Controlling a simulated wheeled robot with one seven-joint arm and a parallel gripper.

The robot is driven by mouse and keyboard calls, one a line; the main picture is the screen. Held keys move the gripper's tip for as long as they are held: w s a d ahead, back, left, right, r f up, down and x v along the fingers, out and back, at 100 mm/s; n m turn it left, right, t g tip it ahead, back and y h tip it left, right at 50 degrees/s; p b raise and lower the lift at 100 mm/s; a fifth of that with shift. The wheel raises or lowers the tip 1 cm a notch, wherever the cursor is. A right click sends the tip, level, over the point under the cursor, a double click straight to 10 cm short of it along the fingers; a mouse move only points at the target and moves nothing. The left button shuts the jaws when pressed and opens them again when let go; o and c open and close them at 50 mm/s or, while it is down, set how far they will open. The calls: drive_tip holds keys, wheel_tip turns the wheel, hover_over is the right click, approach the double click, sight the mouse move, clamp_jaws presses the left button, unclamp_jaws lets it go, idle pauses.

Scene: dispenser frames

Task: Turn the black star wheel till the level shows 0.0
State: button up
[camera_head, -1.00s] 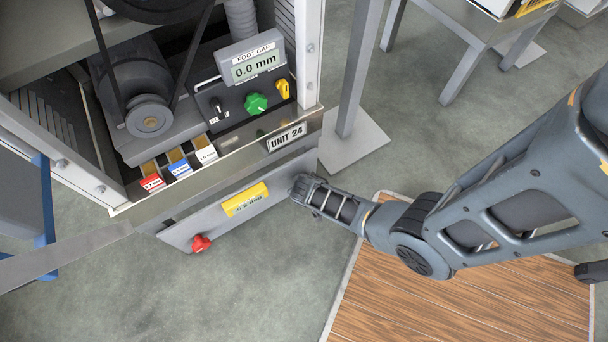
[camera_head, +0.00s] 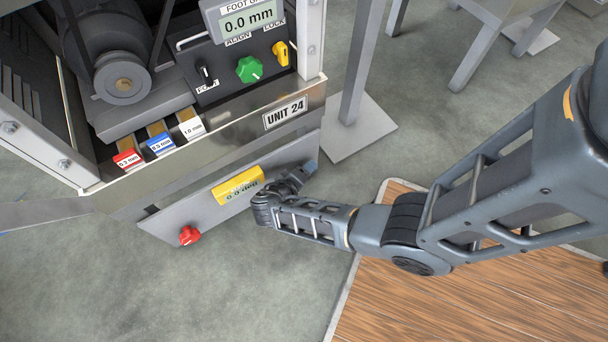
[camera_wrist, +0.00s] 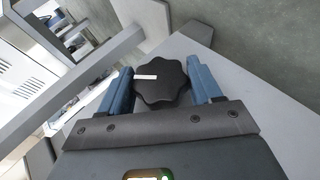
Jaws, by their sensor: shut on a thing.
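The black star wheel (camera_wrist: 160,88) is in the wrist view, with a white mark on its top. My gripper (camera_wrist: 163,80) has its two blue fingers on either side of the wheel and is shut on it. In the head view my gripper (camera_head: 309,168) is at the right end of the grey plate, and the wheel is hidden there. The yellow level (camera_head: 238,186) sits on the plate. Its small display seems to read 0.0 deg, though the digits are small and tilted.
A red knob (camera_head: 190,235) is at the plate's left end. Above are the UNIT 24 machine panel with a green knob (camera_head: 249,69), a yellow knob (camera_head: 281,54) and a foot gap display (camera_head: 249,20) reading 0.0 mm. A grey post (camera_head: 357,75) stands to the right.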

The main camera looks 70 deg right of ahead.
drive_tip(key=shift+s+f, duration=0.15)
drive_tip(key=shift+s, duration=0.05)
idle(0.3)
drive_tip(key=o, duration=1)
drive_tip(key=shift+w, duration=0.1)
drive_tip(key=shift+c, duration=0.2)
drive_tip(key=p+v, duration=0.2)
drive_tip(key=v, duration=0.5)
drive_tip(key=shift+a+r+p, duration=0.25)
drive_tip(key=shift+a+p, duration=0.05)
drive_tip(key=shift+a, duration=0.05)
drive_tip(key=shift+w, duration=0.1)
